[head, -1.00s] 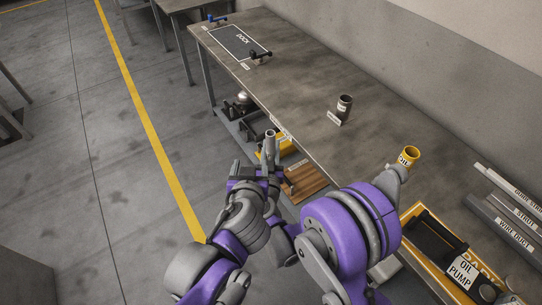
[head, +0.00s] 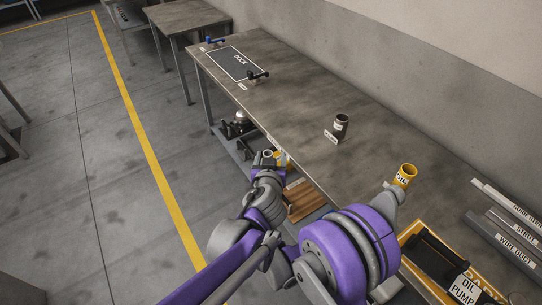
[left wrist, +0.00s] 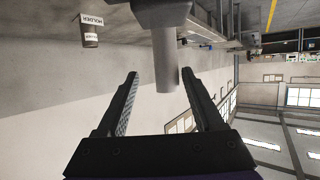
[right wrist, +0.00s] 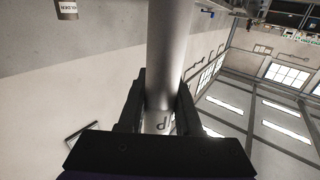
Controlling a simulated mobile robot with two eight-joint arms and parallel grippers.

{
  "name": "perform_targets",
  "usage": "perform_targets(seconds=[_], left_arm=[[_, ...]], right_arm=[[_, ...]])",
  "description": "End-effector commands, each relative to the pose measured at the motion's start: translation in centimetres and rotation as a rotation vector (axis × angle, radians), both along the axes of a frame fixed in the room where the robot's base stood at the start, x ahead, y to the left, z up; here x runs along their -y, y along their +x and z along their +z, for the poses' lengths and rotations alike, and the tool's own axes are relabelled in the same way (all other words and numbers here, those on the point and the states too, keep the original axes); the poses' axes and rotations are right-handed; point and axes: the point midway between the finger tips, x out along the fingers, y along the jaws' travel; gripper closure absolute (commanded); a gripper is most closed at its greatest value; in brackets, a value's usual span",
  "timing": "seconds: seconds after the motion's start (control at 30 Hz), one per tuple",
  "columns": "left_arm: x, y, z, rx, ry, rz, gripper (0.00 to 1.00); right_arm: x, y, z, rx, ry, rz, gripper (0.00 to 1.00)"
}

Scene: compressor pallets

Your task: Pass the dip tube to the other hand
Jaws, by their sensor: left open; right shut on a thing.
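The dip tube, a plain grey cylinder (right wrist: 165,40), is shut between the fingers of my right gripper (right wrist: 160,90) in the right wrist view. In the left wrist view a grey tube end (left wrist: 165,65) hangs from a wider grey part and appears between the fingertips of my open left gripper (left wrist: 160,78). I cannot tell its depth, and the fingers show gaps on both sides. In the head view my left gripper (head: 268,160) is beside the bench's near edge. The tube and right gripper are mostly hidden there by my arms.
A dark holder (head: 341,125) stands on the bench (head: 290,90). A yellow cup marked OIL (head: 406,175) is nearer me. A yellow tray (head: 412,232) and labelled grey strips (head: 505,225) lie at right. The dock mat (head: 235,63) is at the far end.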

Motion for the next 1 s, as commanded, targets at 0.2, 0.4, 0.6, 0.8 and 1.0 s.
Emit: perform_targets(seconds=[0.2, 0.4, 0.6, 0.8, 1.0], left_arm=[[0.12, 1.04, -0.45, 0.0, -0.001, -0.001, 0.31], [0.13, 1.08, -0.46, 0.0, 0.0, -0.001, 0.31], [0.13, 1.07, -0.46, 0.0, 0.0, -0.001, 0.6], [0.22, 1.03, -0.45, 0.0, -0.002, -0.002, 0.96], [0.33, 1.01, -0.44, 0.001, -0.004, -0.004, 1.0]], right_arm=[[0.0, 0.0, 0.02, 0.0, 0.0, 0.0, 1.0], [0.0, 0.0, 0.02, 0.0, 0.0, 0.0, 1.0], [0.0, 0.0, 0.01, 0.0, 0.0, 0.0, 1.0], [-0.11, 0.01, 0.02, 0.0, -0.002, 0.002, 1.0], [-0.22, 0.01, 0.03, 0.0, -0.003, 0.005, 1.0]])
